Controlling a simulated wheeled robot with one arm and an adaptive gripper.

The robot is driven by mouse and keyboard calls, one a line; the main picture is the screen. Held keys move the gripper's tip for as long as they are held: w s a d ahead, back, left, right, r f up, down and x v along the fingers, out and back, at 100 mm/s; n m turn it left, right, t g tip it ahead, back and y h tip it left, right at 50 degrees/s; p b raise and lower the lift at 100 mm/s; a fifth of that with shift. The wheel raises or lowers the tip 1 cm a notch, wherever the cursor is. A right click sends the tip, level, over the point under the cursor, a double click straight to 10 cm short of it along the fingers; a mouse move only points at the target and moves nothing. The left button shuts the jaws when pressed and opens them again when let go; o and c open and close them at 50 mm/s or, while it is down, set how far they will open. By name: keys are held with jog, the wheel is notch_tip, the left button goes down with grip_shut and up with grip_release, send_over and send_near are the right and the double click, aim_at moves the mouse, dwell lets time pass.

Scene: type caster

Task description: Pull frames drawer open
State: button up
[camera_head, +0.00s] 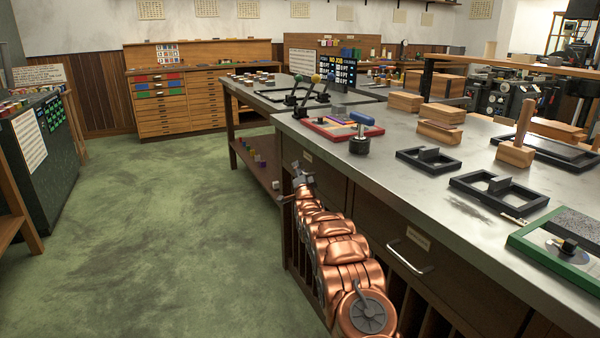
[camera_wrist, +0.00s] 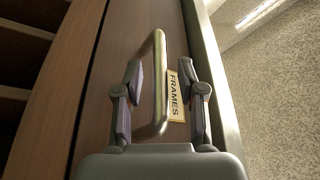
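The frames drawer (camera_wrist: 115,60) has a brown wooden front, and a label (camera_wrist: 174,95) on it reads FRAMES. Its metal bar handle (camera_wrist: 158,60) runs lengthwise through the middle of the wrist view. My gripper (camera_wrist: 162,80) is open, with one finger on each side of the handle. Gaps show between the fingers and the bar; I cannot tell how deep the bar sits between them. In the head view my gripper (camera_head: 298,182) is at the bench's left front, by a small label (camera_head: 307,156). That handle is hidden there. The drawer front looks closed.
A second drawer with a handle (camera_head: 410,258) and label is nearer on the same bench. Green floor (camera_head: 160,230) to the left is clear.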

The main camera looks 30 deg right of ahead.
grip_shut()
dwell(0.3)
dwell(0.4)
